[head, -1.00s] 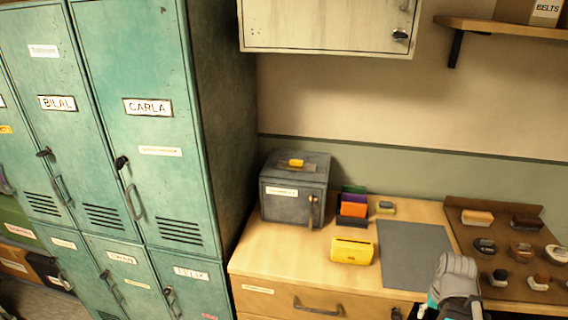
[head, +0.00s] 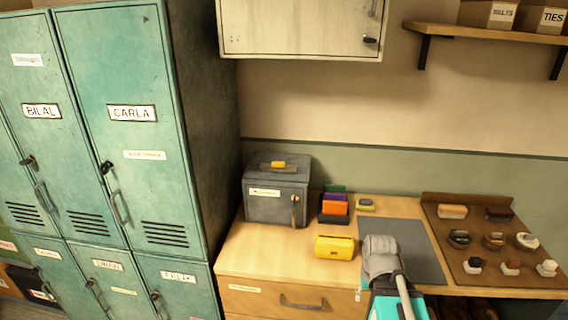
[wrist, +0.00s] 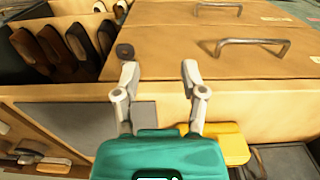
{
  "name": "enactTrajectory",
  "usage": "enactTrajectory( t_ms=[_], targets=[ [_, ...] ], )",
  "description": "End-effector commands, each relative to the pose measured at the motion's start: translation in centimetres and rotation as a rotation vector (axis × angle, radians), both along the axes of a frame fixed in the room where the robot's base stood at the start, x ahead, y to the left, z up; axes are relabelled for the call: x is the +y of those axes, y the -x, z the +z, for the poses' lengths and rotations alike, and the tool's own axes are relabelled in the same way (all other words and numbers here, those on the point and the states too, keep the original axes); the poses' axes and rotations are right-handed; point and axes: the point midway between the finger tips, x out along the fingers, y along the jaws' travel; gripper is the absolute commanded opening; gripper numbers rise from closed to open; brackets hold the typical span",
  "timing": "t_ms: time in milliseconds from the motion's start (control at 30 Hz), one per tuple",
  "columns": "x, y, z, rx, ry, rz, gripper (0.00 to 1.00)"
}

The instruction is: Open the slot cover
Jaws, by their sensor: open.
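A dark grey metal box (head: 275,205) stands at the back left of the wooden counter in the head view. On its top lies a flat dark plate with a small yellow piece (head: 278,164), which looks like the slot cover; it lies flat, and the slot itself is not visible. My gripper (wrist: 158,70) is open and empty in the wrist view, its two fingers apart in front of the wooden drawer fronts. In the head view my arm's end is at the counter's front edge, right of and well away from the box; the fingertips are hidden there.
A yellow block-like object (head: 334,247) and a holder with coloured cards (head: 335,208) stand right of the box. A grey mat (head: 425,255) lies beside a brown board (head: 440,225) with several brushes. A wall cabinet (head: 300,30) hangs above. Green lockers (head: 120,130) stand left.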

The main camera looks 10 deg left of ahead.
Motion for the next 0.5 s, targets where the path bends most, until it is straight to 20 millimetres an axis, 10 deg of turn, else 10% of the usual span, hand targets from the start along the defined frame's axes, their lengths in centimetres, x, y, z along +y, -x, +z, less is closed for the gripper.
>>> enactTrajectory(
  t_ms=[500],
  targets=[
    [0.6, -2.2, 1.7, 0.000, 0.000, 0.061, 0.54]
  ],
)
